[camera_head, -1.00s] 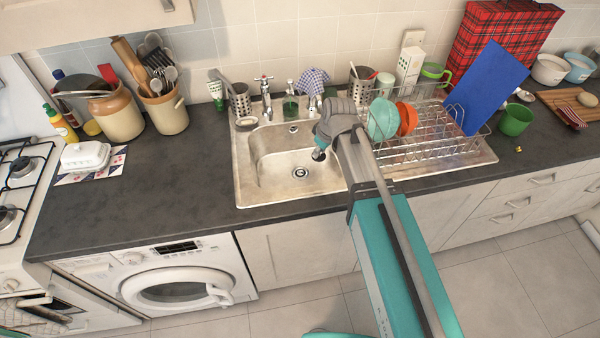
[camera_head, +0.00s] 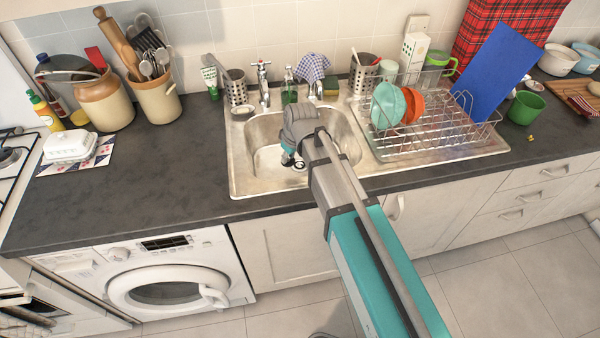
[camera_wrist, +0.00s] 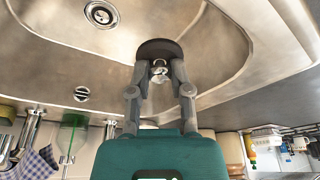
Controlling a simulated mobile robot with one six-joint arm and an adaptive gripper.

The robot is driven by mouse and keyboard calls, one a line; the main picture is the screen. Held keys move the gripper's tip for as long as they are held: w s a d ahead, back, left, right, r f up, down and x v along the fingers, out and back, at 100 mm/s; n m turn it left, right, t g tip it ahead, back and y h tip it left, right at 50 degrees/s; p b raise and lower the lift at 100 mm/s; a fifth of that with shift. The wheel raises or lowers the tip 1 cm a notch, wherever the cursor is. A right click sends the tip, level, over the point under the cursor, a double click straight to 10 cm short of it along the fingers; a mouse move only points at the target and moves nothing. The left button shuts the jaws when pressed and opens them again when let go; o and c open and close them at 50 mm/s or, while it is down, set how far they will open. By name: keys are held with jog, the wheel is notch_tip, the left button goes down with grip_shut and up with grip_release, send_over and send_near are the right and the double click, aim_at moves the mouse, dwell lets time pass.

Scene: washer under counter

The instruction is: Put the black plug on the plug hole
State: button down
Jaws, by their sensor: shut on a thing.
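My gripper (camera_wrist: 159,75) is shut on the black plug (camera_wrist: 160,48), a dark round disc held by its small metal ring at the fingertips. In the wrist view the plug is held over the steel sink basin, apart from the plug hole (camera_wrist: 101,14), which shows at the top left as a round metal drain. In the head view my gripper (camera_head: 290,158) is inside the sink outline, just left of the plug hole (camera_head: 300,166), which is partly hidden by the arm. The plug is too small to make out clearly there.
The steel sink (camera_head: 240,180) has taps (camera_head: 263,80) at its back and a dish rack (camera_head: 440,140) with bowls at its right. An overflow hole (camera_wrist: 81,94) is in the basin wall. The worktop (camera_head: 150,165) left of the sink is clear in front.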

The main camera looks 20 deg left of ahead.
jog(key=shift+s+a+f+b, duration=0.2)
jog(key=shift+a+f+b, duration=0.25)
jog(key=shift+a+f, duration=0.25)
jog(key=shift+s+a+f+b, duration=0.2)
jog(key=shift+a+f+b, duration=0.2)
jog(key=shift+a+f, duration=0.2)
jog(key=b, duration=0.9)
send_over(299, 163)
jog(key=s, duration=0.1)
jog(key=f, duration=0.9)
jog(key=shift+s+d, duration=0.2)
jog(key=shift+d, duration=0.1)
jog(key=shift+f, duration=0.15)
jog(key=shift+w+f+b, duration=0.4)
jog(key=shift+f+b, duration=0.05)
jog(key=shift+b, duration=0.1)
notch_tip(299, 163, down, 3)
jog(key=b, duration=0.3)
